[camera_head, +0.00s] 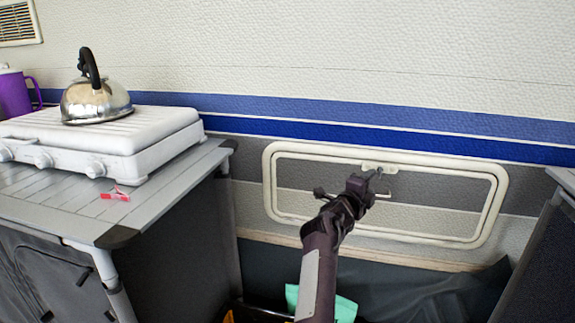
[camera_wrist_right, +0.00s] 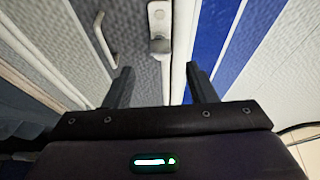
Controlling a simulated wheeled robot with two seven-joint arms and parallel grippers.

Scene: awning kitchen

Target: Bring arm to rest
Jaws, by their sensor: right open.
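My right arm reaches up from the bottom of the head view. Its gripper (camera_head: 371,178) is in front of the upper part of a white-framed hatch (camera_head: 270,190) in the wall. In the right wrist view the two dark fingers of the gripper (camera_wrist_right: 160,85) stand apart with nothing between them. The hatch's pale latch (camera_wrist_right: 159,20) is ahead of the fingers, apart from them. A hatch handle (camera_wrist_right: 104,38) shows to the left of the latch. My left gripper is not in view.
A grey camping cabinet (camera_head: 165,195) at left carries a white stove (camera_head: 110,130) with a metal kettle (camera_head: 95,103). A red clip-like item (camera_head: 115,194) lies near its front. A purple jug (camera_head: 14,95) stands behind. Another dark unit (camera_head: 545,260) is at right. Dark fabric (camera_head: 400,290) lies below the hatch.

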